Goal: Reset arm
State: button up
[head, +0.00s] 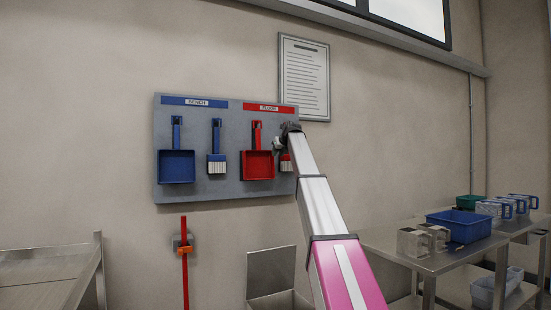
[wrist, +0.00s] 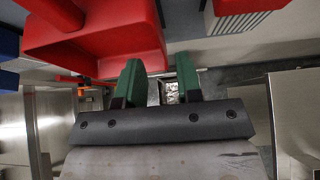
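My gripper (wrist: 159,76) shows in the wrist view with its two green fingers apart and nothing between them. In the head view my arm reaches up to the grey wall board, and its end is in front of the board's right edge. The gripper's fingers are too small to make out there. In the wrist view a red dustpan (wrist: 105,40) is close by, just beyond and to the left of the fingers. I cannot tell whether they touch. The red dustpan (head: 257,164) hangs on the board in the head view.
The board (head: 231,193) also holds a blue dustpan (head: 177,166), a blue brush (head: 217,163) and a red brush (head: 286,162), partly hidden by my arm. A steel table (head: 385,243) with a blue bin (head: 459,226) stands right. An open steel box (head: 271,272) is below.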

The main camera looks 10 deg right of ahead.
jog(key=v, duration=0.6)
jog(key=s+a+f+n+g+h, duration=0.15)
jog(key=s+f+n, duration=0.35)
jog(key=f, duration=1.2)
jog(key=s+f+n+g, duration=0.2)
jog(key=s+f+n, duration=0.3)
jog(key=f, duration=1.2)
jog(key=s+a+f+n+g, duration=0.1)
jog(key=s+f+n, duration=0.4)
jog(key=f, duration=1.1)
jog(key=s+f+n+g+h, duration=0.1)
jog(key=s+f+n+g, duration=0.2)
jog(key=s+f+n, duration=0.5)
jog(key=s+f+n+g+h, duration=0.1)
jog(key=s+f+n+g, duration=0.2)
jog(key=s+f+n, duration=0.6)
jog(key=s+f, duration=1.3)
jog(key=s, duration=0.4)
jog(key=shift+s+a+f, duration=0.25)
jog(key=shift+a, duration=0.05)
